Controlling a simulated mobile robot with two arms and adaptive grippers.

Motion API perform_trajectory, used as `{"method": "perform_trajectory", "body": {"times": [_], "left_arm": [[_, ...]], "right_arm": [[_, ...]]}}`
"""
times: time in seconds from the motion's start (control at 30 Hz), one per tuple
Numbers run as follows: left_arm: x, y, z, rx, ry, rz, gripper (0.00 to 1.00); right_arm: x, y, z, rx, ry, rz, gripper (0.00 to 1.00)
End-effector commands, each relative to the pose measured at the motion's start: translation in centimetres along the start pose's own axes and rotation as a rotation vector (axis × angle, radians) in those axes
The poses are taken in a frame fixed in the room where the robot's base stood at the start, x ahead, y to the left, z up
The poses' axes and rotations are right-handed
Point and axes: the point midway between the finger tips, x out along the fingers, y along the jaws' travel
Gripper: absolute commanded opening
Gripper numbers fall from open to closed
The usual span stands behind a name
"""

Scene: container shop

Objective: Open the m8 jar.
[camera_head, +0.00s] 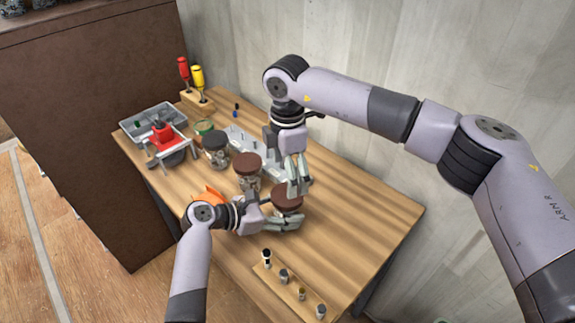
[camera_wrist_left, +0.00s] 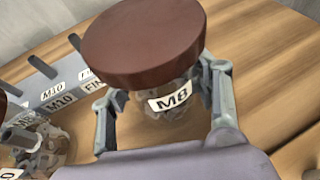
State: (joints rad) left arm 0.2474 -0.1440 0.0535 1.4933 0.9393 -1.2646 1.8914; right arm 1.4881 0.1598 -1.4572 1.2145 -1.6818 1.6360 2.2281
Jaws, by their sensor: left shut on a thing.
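The M8 jar (camera_wrist_left: 172,98) is a clear jar of metal parts with a white M8 label. Its brown lid (camera_wrist_left: 145,42) is on top; the lid also shows in the head view (camera_head: 287,199). My left gripper (camera_head: 284,222) is shut around the jar body below the lid, and its fingers flank the jar in the left wrist view (camera_wrist_left: 165,105). The jar looks upright over the table. My right gripper (camera_head: 298,184) points down just behind the lid in the head view. Its fingers look close together, and I cannot tell whether they touch the lid.
Another brown-lidded jar (camera_head: 247,163), a black-lidded jar (camera_head: 215,142) and a grey labelled rack (camera_head: 240,138) stand behind. A red-and-grey tool (camera_head: 163,137) and grey tray (camera_head: 136,127) are at the back left. A wooden strip (camera_head: 269,279) holds several small parts. The table's right side is clear.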

Motion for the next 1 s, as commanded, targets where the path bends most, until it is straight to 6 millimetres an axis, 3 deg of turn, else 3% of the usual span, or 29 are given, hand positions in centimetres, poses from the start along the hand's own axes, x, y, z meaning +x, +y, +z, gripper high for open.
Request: {"method": "perform_trajectory", "body": {"times": [0.2,0.4,0.77,1.0], "left_arm": [[0.0,0.0,-0.1,0.000,0.001,0.001,0.00],[0.0,0.0,0.0,0.000,0.001,0.001,0.00],[0.0,0.0,-0.1,0.000,0.001,0.001,0.00],[0.0,0.0,-0.1,0.000,0.001,0.001,0.00]], "right_arm": [[3.6,-0.1,0.0,-0.002,0.000,-0.003,0.84],[5.8,0.0,0.0,-0.002,0.000,-0.001,0.84],[6.4,0.0,0.0,-0.003,0.000,0.001,0.84],[6.4,0.0,0.0,-0.004,0.000,0.001,0.69]]}}
